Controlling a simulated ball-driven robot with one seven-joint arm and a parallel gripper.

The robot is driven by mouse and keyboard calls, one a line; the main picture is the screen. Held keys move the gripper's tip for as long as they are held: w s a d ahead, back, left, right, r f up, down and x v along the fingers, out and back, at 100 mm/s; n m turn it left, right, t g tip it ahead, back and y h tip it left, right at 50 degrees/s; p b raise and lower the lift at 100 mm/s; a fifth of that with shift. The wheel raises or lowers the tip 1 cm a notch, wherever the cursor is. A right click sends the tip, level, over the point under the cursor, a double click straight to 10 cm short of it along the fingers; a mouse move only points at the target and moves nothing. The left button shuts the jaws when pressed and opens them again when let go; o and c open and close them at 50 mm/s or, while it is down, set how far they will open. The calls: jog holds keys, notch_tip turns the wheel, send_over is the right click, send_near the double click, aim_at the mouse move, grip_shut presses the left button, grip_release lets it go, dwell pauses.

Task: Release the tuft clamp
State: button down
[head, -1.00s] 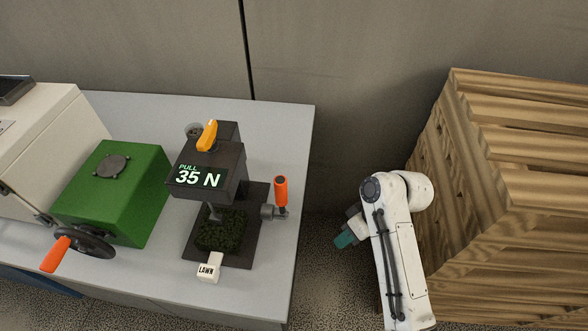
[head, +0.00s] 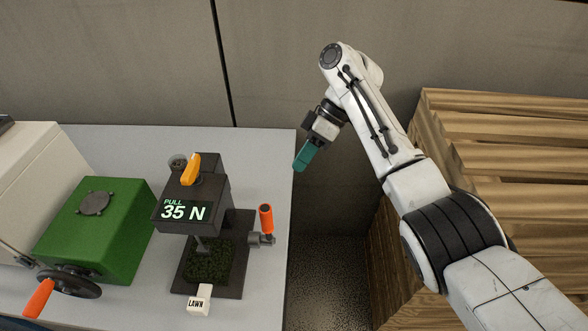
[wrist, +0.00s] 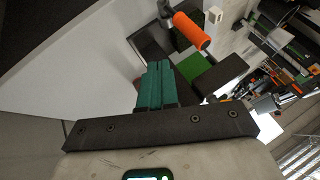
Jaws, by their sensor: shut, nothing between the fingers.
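The black tuft tester (head: 196,215) stands on the grey table and its display reads "PULL 35 N". The tuft clamp's orange lever handle (head: 266,218) stands upright at the tester's right side; it also shows in the wrist view (wrist: 192,31). A dark green turf piece (head: 210,262) sits on the tester's base under the head, with a white "LAWN" tag (head: 199,300) in front. My gripper (head: 301,166), with teal fingers, is shut and empty. It is above and right of the lever, near the table's right edge, apart from it. The fingers (wrist: 157,66) point toward the handle in the wrist view.
A green box (head: 100,230) with an orange-handled crank (head: 40,298) stands left of the tester, beside a cream machine (head: 35,185). A stack of wooden slats (head: 500,140) stands at right, behind my arm. Open floor lies between the table and the stack.

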aim_at(266, 226)
jog(key=s+a+f+p, duration=0.5)
jog(key=s+f, duration=0.1)
jog(key=shift+s+a+f, duration=0.2)
jog(key=shift+a+f, duration=0.1)
jog(key=shift+f, duration=0.05)
dwell(0.5)
jog(key=shift+s+t+b, duration=0.25)
jog(key=shift+t+b, duration=0.1)
jog(key=shift+t, duration=0.25)
